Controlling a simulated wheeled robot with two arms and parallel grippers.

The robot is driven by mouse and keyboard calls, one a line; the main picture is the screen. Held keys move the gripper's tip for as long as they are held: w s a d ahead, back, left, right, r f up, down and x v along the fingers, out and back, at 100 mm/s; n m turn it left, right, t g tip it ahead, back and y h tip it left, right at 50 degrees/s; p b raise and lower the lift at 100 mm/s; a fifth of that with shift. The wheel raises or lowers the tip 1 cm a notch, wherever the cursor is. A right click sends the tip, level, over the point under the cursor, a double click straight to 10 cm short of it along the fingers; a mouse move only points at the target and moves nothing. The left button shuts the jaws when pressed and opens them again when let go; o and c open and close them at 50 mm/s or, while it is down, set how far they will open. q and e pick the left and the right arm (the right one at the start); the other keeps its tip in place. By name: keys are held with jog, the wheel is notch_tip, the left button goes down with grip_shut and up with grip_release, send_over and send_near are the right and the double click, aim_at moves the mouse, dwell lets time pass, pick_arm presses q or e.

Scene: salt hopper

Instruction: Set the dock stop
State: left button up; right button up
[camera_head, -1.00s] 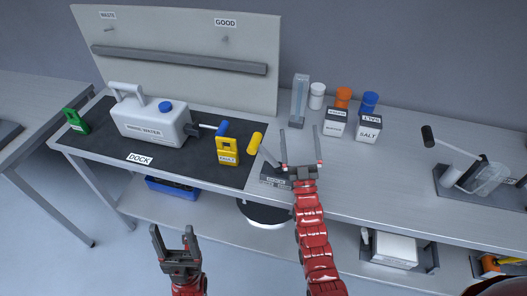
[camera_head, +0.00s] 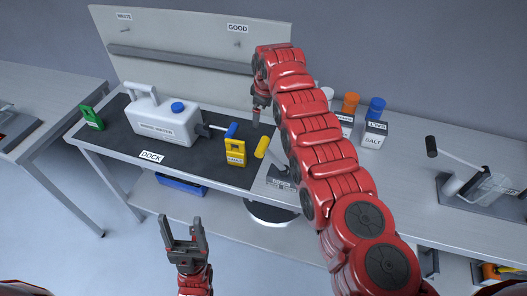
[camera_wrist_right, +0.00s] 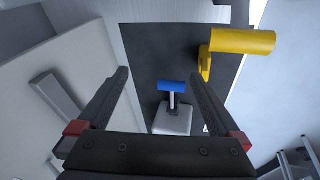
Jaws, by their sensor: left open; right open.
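The black dock mat (camera_head: 112,140) carries a white jug-like unit (camera_head: 150,120) with a blue T-handle (camera_head: 231,130) at its right end. A yellow-handled lever (camera_head: 262,147) stands at the mat's right edge, its base label too small to read. My right gripper (camera_head: 257,122) is open and empty above the mat's back right, behind the lever. In the right wrist view the blue handle (camera_wrist_right: 172,86) shows between the open jaws (camera_wrist_right: 158,75), apart from them. The yellow handle (camera_wrist_right: 242,41) is upper right. My left gripper (camera_head: 184,228) is open and empty in front of the table.
A yellow tag block (camera_head: 236,153) stands close left of the lever; a green one (camera_head: 91,118) is at the mat's left. A backboard (camera_head: 180,50) with a rail rises behind. My right arm partly hides the salt containers (camera_head: 374,135). Another lever device (camera_head: 470,185) is at right.

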jog(key=s+r+n+g+h, duration=0.1)
jog(key=s+r+n+g, duration=0.15)
jog(key=s+r, duration=0.5)
jog(key=g+b, duration=0.1)
jog(key=b, duration=0.4)
send_near(263, 154)
jog(key=shift+m, duration=0.45)
jog(key=w+f, duration=0.3)
jog(key=shift+w+d, duration=0.2)
jog(key=shift+d, duration=0.05)
jog(key=f+p, duration=0.2)
jog(key=f, duration=0.3)
jog(key=f+p, duration=0.1)
jog(key=f, duration=0.4)
jog(key=shift+a+f+p, duration=0.2)
jog(key=shift+f+p, duration=0.15)
jog(key=shift+f, duration=0.35)
grip_shut()
